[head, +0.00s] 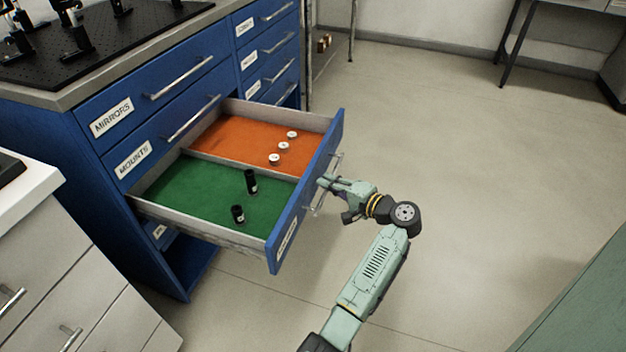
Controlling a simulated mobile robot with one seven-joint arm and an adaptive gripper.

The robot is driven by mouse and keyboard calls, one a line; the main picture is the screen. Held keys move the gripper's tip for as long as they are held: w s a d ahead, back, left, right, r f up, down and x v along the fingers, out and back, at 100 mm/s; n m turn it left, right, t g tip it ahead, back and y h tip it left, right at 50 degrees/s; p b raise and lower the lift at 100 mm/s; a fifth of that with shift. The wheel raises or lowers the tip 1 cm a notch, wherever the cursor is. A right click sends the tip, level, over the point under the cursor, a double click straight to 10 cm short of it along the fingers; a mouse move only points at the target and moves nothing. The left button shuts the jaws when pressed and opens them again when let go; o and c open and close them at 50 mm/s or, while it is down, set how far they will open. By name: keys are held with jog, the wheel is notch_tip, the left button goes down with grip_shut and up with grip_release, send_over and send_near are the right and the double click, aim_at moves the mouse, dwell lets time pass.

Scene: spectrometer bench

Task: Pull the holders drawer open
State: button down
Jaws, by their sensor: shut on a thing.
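The open drawer (310,175) juts out of the blue cabinet below the drawer labelled MOUNTS. Its own front label (287,241) is too slanted to read. Inside, a divider separates an orange-lined compartment (235,132) at the back from a green-lined compartment (190,195) in front. Several small white round pieces (283,146) lie in the orange part, and two black cylinders (251,181) stand in the green part. My gripper (322,188) is at the outer side of the drawer front, shut on the drawer's bar handle (337,163). The fingertips are small and partly hidden by the handle.
Above are the shut MIRRORS drawer (140,100) and MOUNTS drawer (170,135), both with bar handles. A black perforated board (110,50) with optics tops the cabinet. A white cabinet (60,260) stands at lower left, a green surface (580,300) at lower right. The floor (450,150) right of the drawer is clear.

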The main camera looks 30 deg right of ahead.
jog(key=shift+s+d, duration=0.35)
jog(key=shift+s, duration=0.2)
jog(key=c, duration=2)
grip_release()
jog(key=shift+o, duration=0.2)
jog(key=v, duration=1.2)
